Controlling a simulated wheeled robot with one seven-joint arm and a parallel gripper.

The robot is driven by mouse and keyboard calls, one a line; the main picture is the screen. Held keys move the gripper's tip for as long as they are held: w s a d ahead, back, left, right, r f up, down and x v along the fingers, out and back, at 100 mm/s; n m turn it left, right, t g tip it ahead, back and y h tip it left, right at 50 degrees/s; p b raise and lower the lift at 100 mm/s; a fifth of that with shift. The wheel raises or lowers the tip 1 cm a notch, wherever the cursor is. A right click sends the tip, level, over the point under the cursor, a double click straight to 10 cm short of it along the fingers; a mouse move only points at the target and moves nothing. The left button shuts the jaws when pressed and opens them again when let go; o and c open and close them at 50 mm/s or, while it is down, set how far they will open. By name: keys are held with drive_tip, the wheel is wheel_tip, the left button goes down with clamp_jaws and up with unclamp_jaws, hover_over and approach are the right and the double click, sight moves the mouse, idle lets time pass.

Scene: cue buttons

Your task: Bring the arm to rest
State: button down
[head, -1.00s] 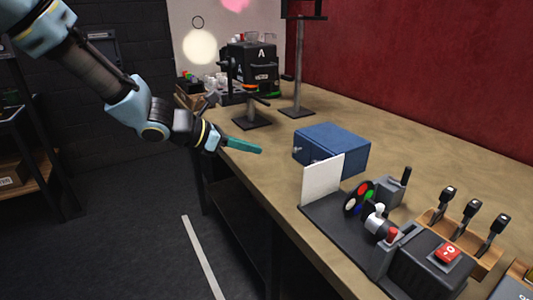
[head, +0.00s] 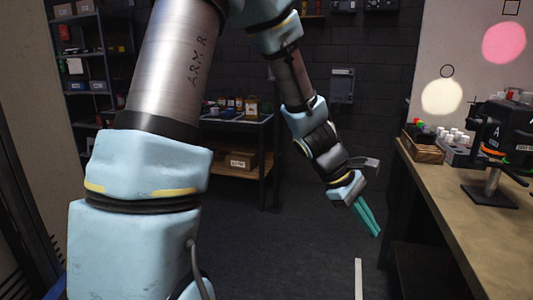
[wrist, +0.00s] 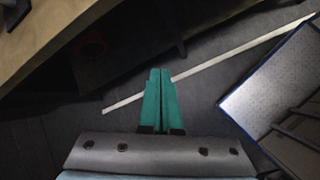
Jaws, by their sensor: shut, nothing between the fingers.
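My arm (head: 172,70) runs from the left foreground up out of the top of the head view and comes down again in the middle. My gripper (head: 376,234) has teal fingers that point down and slightly right, over the open floor to the left of the bench. The fingers lie together with nothing between them. In the wrist view my gripper (wrist: 160,74) shows both fingers side by side, closed, above the dark floor. It touches nothing that I can see.
The wooden bench (head: 440,195) stands at the right, with a black machine (head: 500,130) on it. Shelves (head: 85,45) and a side table (head: 240,120) stand behind. A white line (head: 358,278) marks the floor. A pale blue-edged panel (wrist: 265,90) is at the wrist view's right.

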drive_tip(key=w+a+m+t+y, duration=0.2)
drive_tip(key=a+m+y, duration=0.1)
drive_tip(key=a, duration=1.3)
drive_tip(key=w+a+m+t+y, duration=0.1)
drive_tip(key=a+m, duration=0.4)
drive_tip(key=a, duration=1.1)
drive_tip(key=t+y, duration=0.1)
drive_tip(key=y, duration=0.1)
drive_tip(key=shift+w+a+y, duration=0.25)
drive_tip(key=shift+w+y, duration=0.05)
drive_tip(key=shift+w, duration=0.05)
drive_tip(key=shift+r, duration=0.1)
